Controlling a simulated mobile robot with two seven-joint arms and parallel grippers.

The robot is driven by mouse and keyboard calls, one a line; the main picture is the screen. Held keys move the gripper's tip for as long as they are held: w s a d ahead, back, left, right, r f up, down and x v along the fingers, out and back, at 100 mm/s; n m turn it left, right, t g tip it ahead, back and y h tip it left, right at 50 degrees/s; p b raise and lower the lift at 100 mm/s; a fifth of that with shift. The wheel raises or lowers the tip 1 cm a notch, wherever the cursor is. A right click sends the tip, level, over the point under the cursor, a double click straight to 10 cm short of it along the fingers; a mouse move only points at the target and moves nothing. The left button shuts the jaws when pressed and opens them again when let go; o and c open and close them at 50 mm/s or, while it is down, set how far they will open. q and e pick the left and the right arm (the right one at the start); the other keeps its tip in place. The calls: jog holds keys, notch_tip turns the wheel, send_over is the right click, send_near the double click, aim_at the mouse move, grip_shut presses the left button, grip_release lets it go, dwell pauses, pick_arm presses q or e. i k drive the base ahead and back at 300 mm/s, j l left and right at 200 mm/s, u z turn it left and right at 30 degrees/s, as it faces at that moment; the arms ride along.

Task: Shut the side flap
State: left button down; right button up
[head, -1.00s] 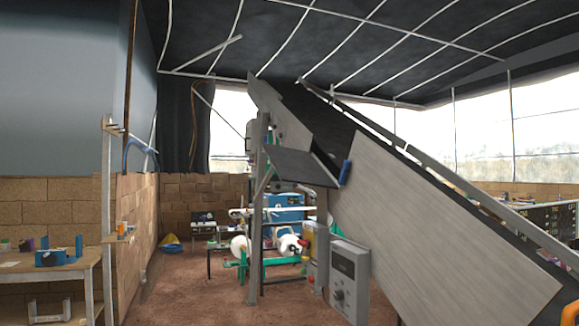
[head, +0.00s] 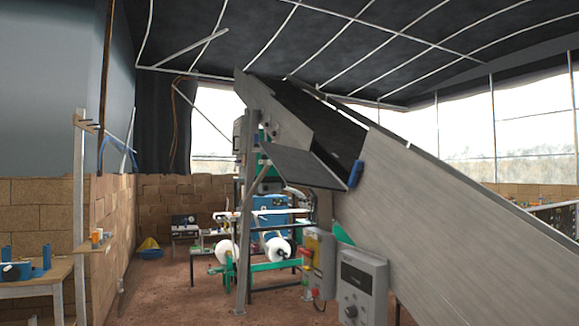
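The side flap (head: 303,168) is a flat grey panel on the near side of a large inclined conveyor (head: 450,220). It sticks out to the left, tilted, and leaves a dark opening (head: 335,138) in the conveyor's side wall. A blue piece (head: 355,173) sits at the flap's right end, beside the wall. Neither of my grippers shows in the head view.
A grey post (head: 244,220) and a green-framed machine with white rolls (head: 277,247) are behind. A wooden table (head: 40,280) is at left. Brown floor (head: 170,290) is open between.

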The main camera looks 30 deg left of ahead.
aim_at(296, 166)
jog(key=i+j, duration=0.1)
jog(key=j, duration=0.4)
jog(key=i+j, duration=0.15)
jog(key=j, duration=0.35)
jog(key=i+j, duration=0.1)
jog(key=j, duration=0.4)
jog(key=i+j, duration=0.1)
jog(key=j, duration=0.4)
jog(key=i+j, duration=0.1)
jog(key=j, duration=0.4)
jog(key=i+j, duration=0.15)
jog(key=j, duration=0.35)
jog(key=i+j+z, duration=0.1)
jog(key=j, duration=0.4)
